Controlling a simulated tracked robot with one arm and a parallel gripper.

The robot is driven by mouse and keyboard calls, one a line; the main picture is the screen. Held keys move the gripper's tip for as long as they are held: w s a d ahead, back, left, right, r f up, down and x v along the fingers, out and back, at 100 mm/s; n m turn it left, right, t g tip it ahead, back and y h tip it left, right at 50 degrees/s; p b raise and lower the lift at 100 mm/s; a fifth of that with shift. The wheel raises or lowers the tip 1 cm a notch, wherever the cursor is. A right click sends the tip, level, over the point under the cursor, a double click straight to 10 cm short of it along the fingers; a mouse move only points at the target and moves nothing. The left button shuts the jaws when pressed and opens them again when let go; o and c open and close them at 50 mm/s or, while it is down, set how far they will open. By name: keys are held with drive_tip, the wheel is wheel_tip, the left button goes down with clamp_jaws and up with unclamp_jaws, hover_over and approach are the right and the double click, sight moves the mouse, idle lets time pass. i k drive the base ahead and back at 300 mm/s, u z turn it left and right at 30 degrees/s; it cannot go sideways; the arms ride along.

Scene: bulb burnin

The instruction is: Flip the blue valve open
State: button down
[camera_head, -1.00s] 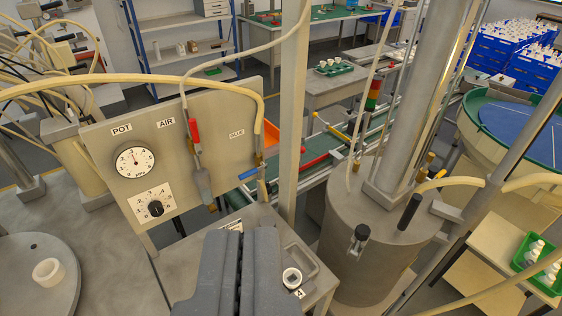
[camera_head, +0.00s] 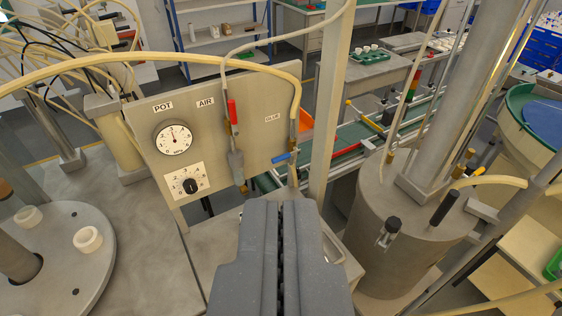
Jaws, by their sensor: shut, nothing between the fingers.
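The blue valve handle (camera_head: 281,157) sits on a pipe at the right edge of the grey panel (camera_head: 225,150), below the GLUE label. It points sideways to the left, roughly horizontal and across the upright pipe. A red valve handle (camera_head: 232,111) stands upright along its pipe under the AIR label. My gripper (camera_head: 280,206) is shut and empty at the bottom middle. Its tips appear below the blue handle in the picture, apart from it.
A pressure gauge (camera_head: 174,138) and a dial (camera_head: 187,184) are on the panel's left. A hose (camera_head: 150,62) arches over it. A grey post (camera_head: 326,120) stands just right of the blue handle, with a grey tank (camera_head: 400,235) beyond. A round table (camera_head: 60,275) with white cups is at left.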

sight(280, 158)
drive_tip(key=u, duration=0.25)
drive_tip(key=i, duration=0.9)
